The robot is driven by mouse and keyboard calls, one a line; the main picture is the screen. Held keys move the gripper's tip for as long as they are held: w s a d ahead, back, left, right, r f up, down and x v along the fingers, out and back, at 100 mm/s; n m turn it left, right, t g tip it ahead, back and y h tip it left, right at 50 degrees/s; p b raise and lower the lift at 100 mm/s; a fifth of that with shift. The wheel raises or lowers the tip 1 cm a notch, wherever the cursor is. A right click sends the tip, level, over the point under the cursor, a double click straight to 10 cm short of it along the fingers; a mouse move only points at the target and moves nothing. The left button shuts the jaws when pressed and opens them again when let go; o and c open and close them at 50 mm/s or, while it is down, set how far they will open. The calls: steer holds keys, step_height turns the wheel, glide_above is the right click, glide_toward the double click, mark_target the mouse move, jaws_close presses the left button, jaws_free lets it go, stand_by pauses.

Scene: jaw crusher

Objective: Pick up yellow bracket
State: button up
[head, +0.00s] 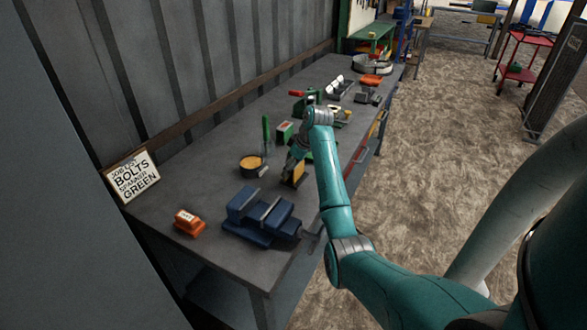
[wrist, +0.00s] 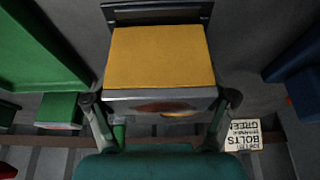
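A yellow block-like piece (wrist: 160,58), which I take for the yellow bracket, fills the middle of the wrist view. It has a flat yellow face and a grey front edge with a reddish patch. My gripper (wrist: 160,100) has its fingers spread wide, one on each side of the piece's near end. I cannot tell whether they touch it. In the head view, the yellow piece (head: 298,172) shows small and partly hidden below my gripper (head: 293,163), over the workbench (head: 205,262).
A blue vise-like block (head: 262,215), an orange block (head: 187,222) and a round pan (head: 252,165) stand nearby. A green upright piece (head: 266,132) is just behind. A sign (head: 131,177) leans at the wall. More parts crowd the bench's far end. The near left bench is mostly clear.

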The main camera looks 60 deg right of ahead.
steer(key=c, duration=0.4)
steer(key=shift+r, duration=0.1)
